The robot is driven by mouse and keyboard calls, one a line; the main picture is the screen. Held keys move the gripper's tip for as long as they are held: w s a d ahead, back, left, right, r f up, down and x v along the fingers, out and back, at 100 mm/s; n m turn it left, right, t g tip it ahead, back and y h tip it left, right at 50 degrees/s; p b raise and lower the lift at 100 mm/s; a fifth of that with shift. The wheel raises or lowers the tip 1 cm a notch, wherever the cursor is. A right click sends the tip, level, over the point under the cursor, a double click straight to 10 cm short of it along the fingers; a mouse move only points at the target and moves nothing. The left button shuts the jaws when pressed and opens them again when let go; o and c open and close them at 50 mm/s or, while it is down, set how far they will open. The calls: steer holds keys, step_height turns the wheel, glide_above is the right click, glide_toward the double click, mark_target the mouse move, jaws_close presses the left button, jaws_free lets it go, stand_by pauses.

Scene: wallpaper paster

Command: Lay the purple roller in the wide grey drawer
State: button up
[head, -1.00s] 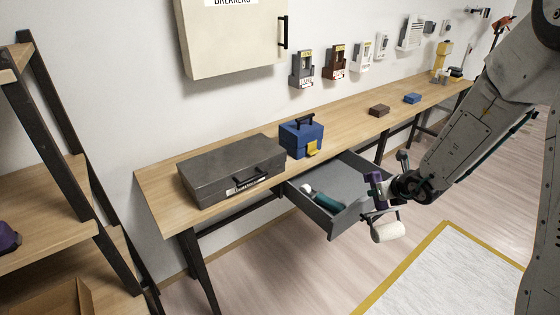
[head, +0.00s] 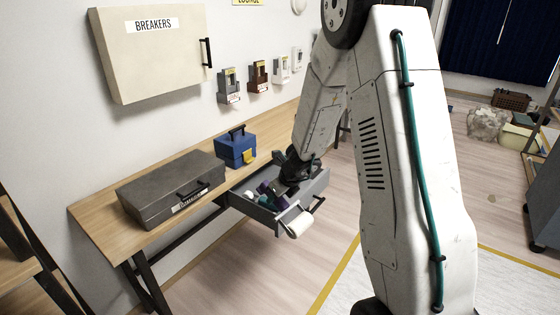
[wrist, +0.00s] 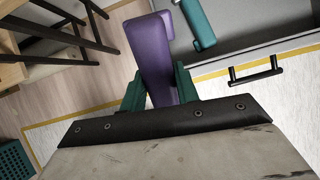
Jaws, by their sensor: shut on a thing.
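The wide grey drawer (head: 252,211) is pulled out under the table. I cannot tell whether the roller touches the drawer. A teal-handled tool lies inside the drawer, visible in the wrist view (wrist: 196,22).
A grey case (head: 170,183) and a blue box (head: 236,148) stand on the wooden table (head: 98,213) above the drawer. The drawer's black handle (wrist: 256,70) sticks out in front. A cream breakers cabinet (head: 150,60) hangs on the wall. My arm blocks much of the head view.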

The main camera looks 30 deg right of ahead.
steer(key=s+d+f+g, duration=0.2)
steer(key=s+d, duration=0.7)
steer(key=s+d+f+g+h, duration=0.1)
steer(key=s+d+f+g, duration=0.2)
steer(key=s+d, duration=0.6)
steer(key=shift+s+d+f+h, duration=0.15)
steer(key=shift+s+f+h, duration=0.15)
steer(key=shift+s, duration=0.25)
steer(key=shift+m+g, duration=0.3)
steer(key=shift+m, duration=0.1)
